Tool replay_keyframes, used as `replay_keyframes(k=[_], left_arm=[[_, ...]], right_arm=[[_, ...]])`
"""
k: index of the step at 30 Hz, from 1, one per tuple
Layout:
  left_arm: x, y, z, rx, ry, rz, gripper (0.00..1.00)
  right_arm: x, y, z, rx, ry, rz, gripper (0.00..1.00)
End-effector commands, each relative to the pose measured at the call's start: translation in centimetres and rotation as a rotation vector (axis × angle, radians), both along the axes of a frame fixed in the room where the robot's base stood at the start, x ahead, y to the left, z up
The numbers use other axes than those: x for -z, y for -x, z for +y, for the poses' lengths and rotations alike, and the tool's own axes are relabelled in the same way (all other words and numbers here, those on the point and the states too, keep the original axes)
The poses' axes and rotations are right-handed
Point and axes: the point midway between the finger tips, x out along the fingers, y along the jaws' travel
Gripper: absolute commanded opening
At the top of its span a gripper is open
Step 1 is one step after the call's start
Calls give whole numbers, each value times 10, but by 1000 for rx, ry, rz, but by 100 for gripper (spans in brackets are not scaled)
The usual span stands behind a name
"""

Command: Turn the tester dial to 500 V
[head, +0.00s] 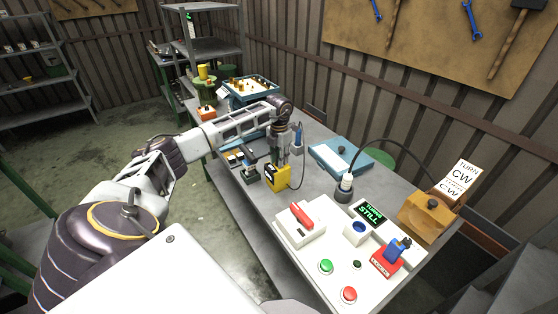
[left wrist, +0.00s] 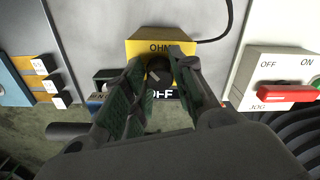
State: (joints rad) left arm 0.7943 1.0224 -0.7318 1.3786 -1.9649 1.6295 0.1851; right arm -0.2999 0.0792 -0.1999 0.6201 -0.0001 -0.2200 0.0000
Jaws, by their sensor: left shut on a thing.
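The tester is a yellow box (head: 277,178) on the bench, under my left gripper (head: 281,160). In the left wrist view the tester (left wrist: 140,47) shows the letters OHM on its yellow top part and OFF on a dark part nearer the gripper. Its dark round dial (left wrist: 158,69) has a pale mark. My left gripper (left wrist: 160,76) has its fingers on both sides of the dial and is shut on it. The fingers cover part of the tester face. I cannot make out a 500 V label or the exact dial setting. My right gripper is not in view.
A white control panel (head: 287,232) with a red lever (head: 301,216) stands right of the tester. A dark cable runs from the tester. A blue tray (head: 325,157) lies behind on the bench. Small blocks with white tops (left wrist: 41,67) lie left of the tester.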

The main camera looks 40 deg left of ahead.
Motion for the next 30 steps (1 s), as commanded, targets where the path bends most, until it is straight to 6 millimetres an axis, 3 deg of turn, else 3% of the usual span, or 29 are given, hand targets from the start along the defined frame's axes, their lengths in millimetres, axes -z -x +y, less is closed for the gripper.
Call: replay_keyframes(k=[18, 30], left_arm=[[0, 0, 1, 487, -2, -1, 2], [-1, 0, 1, 681, -2, 0, 2]], right_arm=[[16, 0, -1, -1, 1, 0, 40], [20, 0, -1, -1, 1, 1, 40]])
